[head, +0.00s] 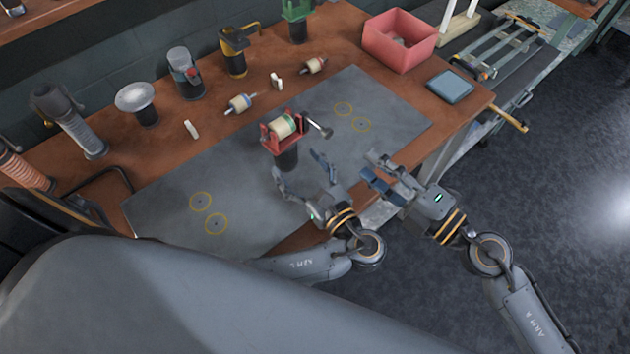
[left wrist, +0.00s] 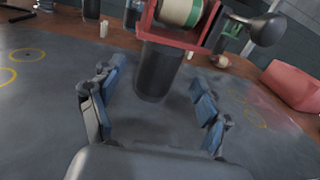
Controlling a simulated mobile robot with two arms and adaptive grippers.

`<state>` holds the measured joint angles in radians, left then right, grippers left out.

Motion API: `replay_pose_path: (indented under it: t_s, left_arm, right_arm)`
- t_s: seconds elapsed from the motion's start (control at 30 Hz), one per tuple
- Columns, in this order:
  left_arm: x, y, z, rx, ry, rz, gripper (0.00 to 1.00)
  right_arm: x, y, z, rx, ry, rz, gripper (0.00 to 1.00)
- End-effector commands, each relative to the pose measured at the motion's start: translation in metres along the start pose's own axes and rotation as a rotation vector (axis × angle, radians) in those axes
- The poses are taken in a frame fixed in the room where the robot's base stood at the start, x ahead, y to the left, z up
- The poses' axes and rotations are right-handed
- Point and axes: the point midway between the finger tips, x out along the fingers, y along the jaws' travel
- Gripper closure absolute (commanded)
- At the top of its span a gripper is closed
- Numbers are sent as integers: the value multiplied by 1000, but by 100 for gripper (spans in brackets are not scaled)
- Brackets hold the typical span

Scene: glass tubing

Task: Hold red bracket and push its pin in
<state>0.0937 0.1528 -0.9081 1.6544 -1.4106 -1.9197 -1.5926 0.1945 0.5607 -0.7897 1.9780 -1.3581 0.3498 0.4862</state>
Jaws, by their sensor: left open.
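The red bracket (head: 268,138) stands on a dark post (head: 287,158) on the grey mat and holds a cream and green spool (head: 282,126). Its pin (head: 319,125) sticks out to the right, with a dark knob at its end. My left gripper (head: 298,166) is open just in front of the post, touching nothing that I can see. In the left wrist view the post stands beyond and between its fingers (left wrist: 158,85), with the bracket (left wrist: 175,37) above and the knob (left wrist: 266,28) at upper right. My right gripper (head: 369,168) hangs near the table's front edge; its finger gap is unclear.
The grey mat (head: 165,195) has yellow ring marks and is otherwise clear around the post. Loose spools (head: 240,103), a yellow-topped stand (head: 233,55), a silver dome (head: 136,98) and other tools line the back. A red bin (head: 400,45) and blue pad (head: 450,86) sit at right.

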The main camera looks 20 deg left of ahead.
Motion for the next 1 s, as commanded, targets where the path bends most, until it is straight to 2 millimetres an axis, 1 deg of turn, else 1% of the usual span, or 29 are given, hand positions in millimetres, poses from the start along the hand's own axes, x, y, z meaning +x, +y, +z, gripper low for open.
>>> replay_pose_path:
  t_s: [0.03, 0.1, 0.2, 0.3, 0.43, 0.67, 0.7, 0.77, 0.8, 0.97, 1.0]
  left_arm:
    - [10, 0, 1, -1, -4, 0, 24]
    - [20, 0, 1, -1, -4, -1, 24]
    - [32, 0, 0, 1, -2, 0, 24]
    - [39, 0, 0, 1, -1, 0, 24]
    - [43, 0, 0, 0, 0, -1, 24]
    - [43, 0, 0, 0, 0, -1, 24]
    - [43, 0, 0, 0, 0, -1, 32]
    - [43, 0, 0, 0, 0, -1, 44]
    - [43, 0, 0, 0, 0, -1, 52]
    - [43, 0, 0, 0, 0, -1, 85]
    - [43, 0, 0, 0, 0, -1, 93]
  right_arm:
    - [0, 0, 0, 1, 0, 0, 62]
    - [0, 0, 0, 1, -1, 0, 62]
    - [0, 0, 0, 1, -1, 0, 62]
    - [0, 0, 0, 1, -1, 0, 62]
    - [0, 0, 0, 1, -1, 0, 62]
    - [0, 0, 0, 1, -1, 0, 62]
    - [0, 0, 0, 1, -1, 0, 62]
    - [0, 0, 0, 1, -1, 0, 62]
    - [0, 0, 0, 1, -1, 0, 62]
    - [0, 0, 0, 1, -1, 0, 62]
    - [0, 0, 0, 1, -1, 0, 62]
